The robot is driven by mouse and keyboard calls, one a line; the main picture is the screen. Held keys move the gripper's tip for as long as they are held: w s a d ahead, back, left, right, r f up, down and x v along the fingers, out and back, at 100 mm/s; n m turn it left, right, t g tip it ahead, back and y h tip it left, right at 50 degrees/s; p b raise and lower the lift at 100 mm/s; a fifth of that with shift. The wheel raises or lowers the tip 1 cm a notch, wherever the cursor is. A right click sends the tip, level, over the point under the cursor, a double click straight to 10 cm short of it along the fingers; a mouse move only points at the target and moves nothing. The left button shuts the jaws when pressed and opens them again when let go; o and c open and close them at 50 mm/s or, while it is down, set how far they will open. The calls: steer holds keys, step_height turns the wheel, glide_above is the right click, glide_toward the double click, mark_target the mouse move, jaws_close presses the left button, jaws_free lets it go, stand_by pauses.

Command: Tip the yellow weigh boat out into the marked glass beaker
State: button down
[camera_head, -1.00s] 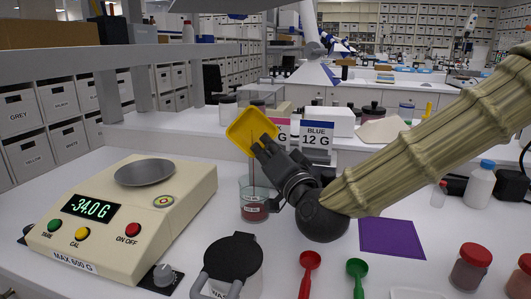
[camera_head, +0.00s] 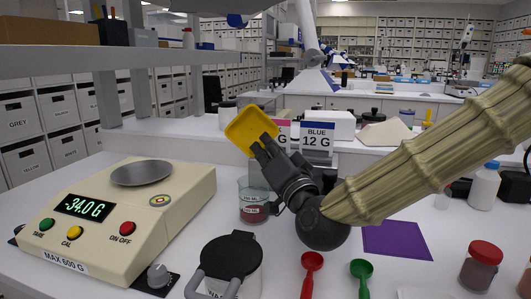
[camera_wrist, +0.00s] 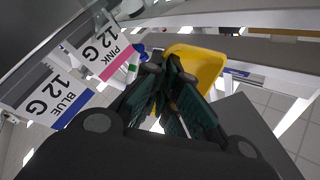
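The yellow weigh boat (camera_head: 247,127) is held up steeply tilted above the glass beaker (camera_head: 254,208). It also shows in the wrist view (camera_wrist: 203,66), beyond the fingers. My gripper (camera_head: 264,143) is shut on the boat's lower right edge, and its dark fingers (camera_wrist: 172,88) show in the wrist view. The beaker stands upright on the bench, with marks on its wall and dark red content low inside. My gripper partly covers its right side. I cannot tell whether anything is in the boat.
The balance (camera_head: 130,215), reading -34.0 G, stands left of the beaker. A black-lidded jar (camera_head: 231,262), a red scoop (camera_head: 311,270) and a green scoop (camera_head: 361,275) are in front. A purple mat (camera_head: 395,239) lies right.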

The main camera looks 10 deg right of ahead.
steer(key=shift+t+y+b, duration=0.3)
steer(key=shift+b, duration=0.5)
stand_by(0.6)
steer(key=shift+r+p, duration=0.2)
steer(key=shift+p, duration=0.75)
steer(key=g+p, duration=0.1)
steer(key=p, duration=0.2)
steer(key=m+g+h+p, duration=0.1)
steer(key=p, duration=0.3)
steer(key=w+g+h+p, duration=0.1)
steer(key=p, duration=0.2)
steer(key=shift+g+p, duration=0.35)
steer(key=shift+g, duration=0.05)
steer(key=g+p, duration=0.1)
steer(key=p, duration=0.4)
steer(key=m+g+p, duration=0.1)
steer(key=g+p, duration=0.1)
steer(key=p, duration=0.3)
steer(key=shift+w+f+g+p, duration=0.1)
steer(key=shift+w+g+p, duration=0.2)
steer(key=shift+w+p, duration=0.05)
steer(key=g+p, duration=0.1)
steer(key=p, duration=0.2)
steer(key=g+p, duration=0.1)
steer(key=p, duration=0.2)
steer(key=m+g+h+p, duration=0.1)
steer(key=p, duration=0.2)
steer(key=shift+w+f, duration=0.25)
steer(key=shift+w, duration=0.05)
